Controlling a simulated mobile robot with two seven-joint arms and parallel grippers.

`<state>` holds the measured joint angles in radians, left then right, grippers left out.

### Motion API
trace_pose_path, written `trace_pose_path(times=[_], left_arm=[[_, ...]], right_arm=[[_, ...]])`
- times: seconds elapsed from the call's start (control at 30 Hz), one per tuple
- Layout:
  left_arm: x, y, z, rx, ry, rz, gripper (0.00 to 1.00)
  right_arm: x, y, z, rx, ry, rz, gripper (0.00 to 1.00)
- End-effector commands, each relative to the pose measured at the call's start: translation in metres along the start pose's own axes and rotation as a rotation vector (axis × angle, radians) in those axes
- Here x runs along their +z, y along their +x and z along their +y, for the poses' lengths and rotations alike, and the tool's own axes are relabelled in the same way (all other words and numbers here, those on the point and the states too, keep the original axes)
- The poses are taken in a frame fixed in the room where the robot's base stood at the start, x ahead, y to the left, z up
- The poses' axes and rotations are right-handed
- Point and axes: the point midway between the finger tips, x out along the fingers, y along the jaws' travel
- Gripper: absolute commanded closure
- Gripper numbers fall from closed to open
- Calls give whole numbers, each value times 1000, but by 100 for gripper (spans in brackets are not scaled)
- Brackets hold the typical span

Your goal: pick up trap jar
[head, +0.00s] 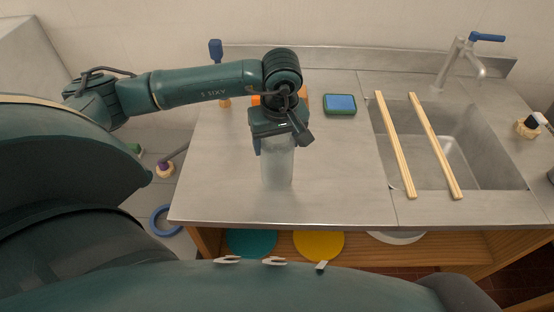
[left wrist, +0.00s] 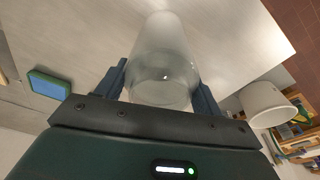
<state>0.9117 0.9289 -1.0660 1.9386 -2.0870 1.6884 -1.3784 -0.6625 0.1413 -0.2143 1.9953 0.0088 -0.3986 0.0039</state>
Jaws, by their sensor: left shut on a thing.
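The trap jar (head: 277,168) is a clear, frosted-looking cylinder at the left part of the steel counter in the head view. My left gripper (head: 274,142) points down from above with its fingers around the jar's upper part and is shut on it. In the left wrist view the jar (left wrist: 163,55) stands between the two dark fingers of the left gripper (left wrist: 160,90), one on each side. I cannot tell whether the jar's base touches the counter. My right gripper is not in view.
A blue-green sponge (head: 340,104) lies right of the jar. Two wooden rails (head: 395,145) span the sink (head: 475,150) below a blue-handled tap (head: 466,55). Orange items behind my gripper are partly hidden. A blue-topped tool (head: 216,50) stands at the back left. The counter's front is clear.

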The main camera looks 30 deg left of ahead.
Motion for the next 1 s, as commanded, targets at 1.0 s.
trace_pose_path(times=[1.0], left_arm=[[-14, -93, 1, 4, -1, 2, 75]], right_arm=[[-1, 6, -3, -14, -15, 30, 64]])
